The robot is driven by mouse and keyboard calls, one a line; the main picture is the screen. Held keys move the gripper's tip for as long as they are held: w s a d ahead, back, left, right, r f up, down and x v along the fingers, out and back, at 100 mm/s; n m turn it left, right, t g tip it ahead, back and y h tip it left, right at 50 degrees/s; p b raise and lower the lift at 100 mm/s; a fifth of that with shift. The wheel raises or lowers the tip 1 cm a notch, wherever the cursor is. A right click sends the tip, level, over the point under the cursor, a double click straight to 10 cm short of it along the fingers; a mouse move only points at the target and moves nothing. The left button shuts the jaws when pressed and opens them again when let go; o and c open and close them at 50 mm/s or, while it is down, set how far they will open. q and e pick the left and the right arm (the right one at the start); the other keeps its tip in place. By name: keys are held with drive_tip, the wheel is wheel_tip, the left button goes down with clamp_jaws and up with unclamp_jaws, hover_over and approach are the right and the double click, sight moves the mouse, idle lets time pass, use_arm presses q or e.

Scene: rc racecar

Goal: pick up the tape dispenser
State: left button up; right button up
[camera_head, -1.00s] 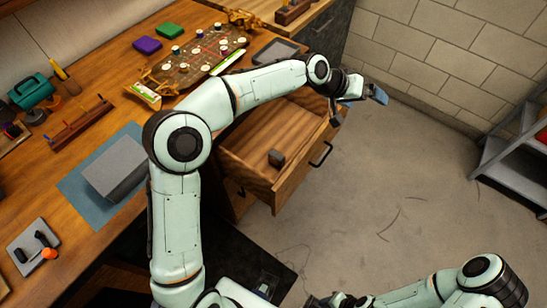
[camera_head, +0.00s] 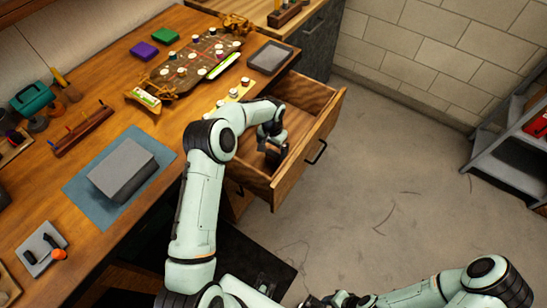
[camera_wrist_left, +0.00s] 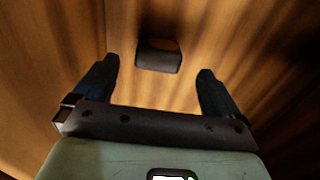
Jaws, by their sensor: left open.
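A small dark block, which I take to be the tape dispenser (camera_wrist_left: 158,57), lies on the wooden drawer floor. In the head view it is mostly hidden behind my left gripper (camera_head: 270,146). My left gripper reaches down into the open drawer (camera_head: 262,188). In the left wrist view, its two dark fingers (camera_wrist_left: 155,82) are spread wide and empty. The block lies beyond the fingertips, between their lines and apart from both. My right gripper (camera_head: 340,299) is at the bottom edge of the head view, too cut off to judge its jaws.
The drawer walls stand close around my left gripper. The workbench (camera_head: 130,112) above holds a circuit-like board (camera_head: 195,62), a grey box (camera_head: 123,168), a dark tray (camera_head: 270,57) and tools. A metal shelf (camera_head: 505,165) stands at right; the floor between is clear.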

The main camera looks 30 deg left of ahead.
sight(273, 153)
use_arm(q)
drive_tip(key=f, duration=0.5)
drive_tip(key=shift+w+f+p, duration=0.25)
drive_tip(key=shift+f+p, duration=0.1)
drive_tip(key=shift+d, duration=0.1)
drive_tip(key=c, duration=1.1)
drive_tip(key=shift+r, duration=0.1)
wheel_tip(273, 153, up, 20)
drive_tip(key=shift+f, duration=0.1)
